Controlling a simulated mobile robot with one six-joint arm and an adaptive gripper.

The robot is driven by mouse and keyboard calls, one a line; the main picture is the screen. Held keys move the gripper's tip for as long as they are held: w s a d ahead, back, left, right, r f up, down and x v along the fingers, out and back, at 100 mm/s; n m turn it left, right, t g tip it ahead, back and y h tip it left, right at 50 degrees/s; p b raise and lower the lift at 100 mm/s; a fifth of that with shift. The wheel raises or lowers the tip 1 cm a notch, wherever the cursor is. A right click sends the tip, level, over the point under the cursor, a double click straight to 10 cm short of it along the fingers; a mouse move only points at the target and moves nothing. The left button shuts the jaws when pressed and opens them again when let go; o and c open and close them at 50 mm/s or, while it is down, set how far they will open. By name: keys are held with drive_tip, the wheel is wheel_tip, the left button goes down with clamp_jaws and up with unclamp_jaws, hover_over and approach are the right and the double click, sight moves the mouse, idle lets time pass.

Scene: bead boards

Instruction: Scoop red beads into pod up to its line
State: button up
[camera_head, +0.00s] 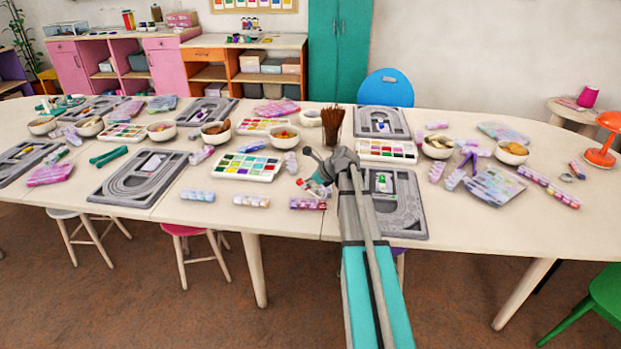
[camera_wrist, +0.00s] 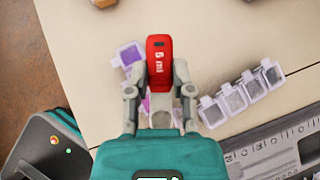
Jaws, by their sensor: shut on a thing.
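My gripper (camera_wrist: 161,78) is shut on a red scoop (camera_wrist: 159,62) with white marking that reads like "5 ml". The scoop's bowl and anything in it cannot be made out. In the head view my gripper (camera_head: 318,186) hangs above the table's front part, near a row of small pods (camera_head: 307,204). In the wrist view a pod with purple contents (camera_wrist: 130,55) lies partly behind the scoop, and a row of pale pods (camera_wrist: 240,96) lies to the right. No fill line is readable. A bead tray (camera_head: 248,167) with many coloured compartments lies left of my gripper.
A grey bead board (camera_head: 408,218) lies right of my gripper, and another (camera_head: 137,181) lies to the left. A dark cup of brushes (camera_head: 332,128) stands behind it. Bowls, including one (camera_head: 285,137), crowd the table's back. The table's right end (camera_head: 520,240) is clear at the front.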

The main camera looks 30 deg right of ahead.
sight(299, 180)
drive_tip(key=shift+w+a+f+g+h+p, duration=0.3)
drive_tip(key=shift+w+g+h+p, duration=0.15)
drive_tip(key=shift+g+h+p, duration=0.2)
drive_tip(key=r+p, duration=0.1)
drive_tip(key=r+g+p, duration=0.1)
drive_tip(key=r+p, duration=0.1)
drive_tip(key=p, duration=0.1)
drive_tip(key=shift+w+a+r+h, duration=0.1)
drive_tip(key=shift+w+a+h, duration=0.15)
drive_tip(key=shift+a+h, duration=0.1)
drive_tip(key=shift+a+r+g+p, duration=0.1)
drive_tip(key=shift+r+g+p, duration=0.05)
drive_tip(key=shift+g+p, duration=0.15)
drive_tip(key=shift+a, duration=0.1)
